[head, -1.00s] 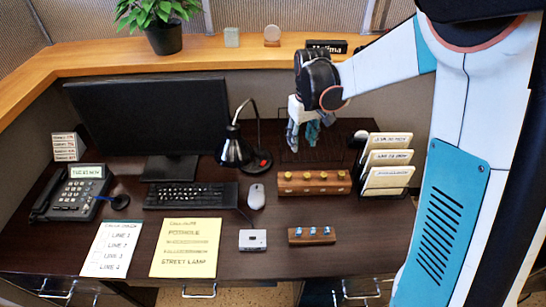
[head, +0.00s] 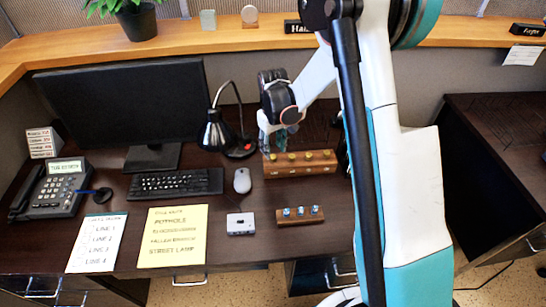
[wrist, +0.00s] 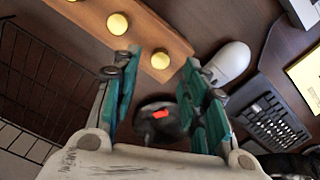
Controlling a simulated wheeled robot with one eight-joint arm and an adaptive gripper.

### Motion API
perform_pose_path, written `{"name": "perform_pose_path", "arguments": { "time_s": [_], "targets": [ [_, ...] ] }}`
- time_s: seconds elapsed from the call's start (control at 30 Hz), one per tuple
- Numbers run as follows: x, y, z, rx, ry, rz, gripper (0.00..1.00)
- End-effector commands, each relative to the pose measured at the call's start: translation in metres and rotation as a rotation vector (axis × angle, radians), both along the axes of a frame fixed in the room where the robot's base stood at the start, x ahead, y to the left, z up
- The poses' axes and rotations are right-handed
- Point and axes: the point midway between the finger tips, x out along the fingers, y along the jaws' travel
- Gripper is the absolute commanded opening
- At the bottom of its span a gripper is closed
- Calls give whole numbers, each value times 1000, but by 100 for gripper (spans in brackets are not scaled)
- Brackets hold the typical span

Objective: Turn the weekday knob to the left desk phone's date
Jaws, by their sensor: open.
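The left desk phone (head: 56,188) sits at the desk's left, its lit display (head: 65,167) starting with what looks like "TUE"; the rest is blurred. A wooden block with a row of yellow knobs (head: 300,170) lies right of the mouse; it fills the upper left of the wrist view (wrist: 145,25). A smaller wooden block with blue-topped knobs (head: 301,222) lies nearer the front edge. I cannot tell which knob is the weekday one. My gripper (head: 276,146) is open and empty, just behind the yellow-knob block. In the wrist view its fingertips (wrist: 158,65) are beside the end knob.
A black lamp (head: 214,132) with a red button stands left of my gripper. The mouse (head: 242,180), keyboard (head: 175,184), monitor (head: 120,100) and grey box (head: 240,224) lie leftward. A wire basket (wrist: 40,85) is beside the block. My arm hides the desk's right part.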

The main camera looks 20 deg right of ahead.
Motion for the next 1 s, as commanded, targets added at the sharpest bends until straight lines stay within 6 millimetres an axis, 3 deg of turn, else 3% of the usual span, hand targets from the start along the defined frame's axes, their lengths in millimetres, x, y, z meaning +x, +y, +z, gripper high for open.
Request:
{"name": "perform_pose_path", "arguments": {
  "time_s": [0.1, 0.23, 0.67, 0.83, 1.0],
  "targets": [
    [0, 0, -22, 0, 0, 0, 40],
    [0, 0, -35, 0, 0, 0, 40],
    [0, 0, -42, 0, 0, 0, 40],
    [0, 0, -41, 0, 0, 0, 2],
    [0, 0, -41, 0, 0, 0, 0]
  ]
}}
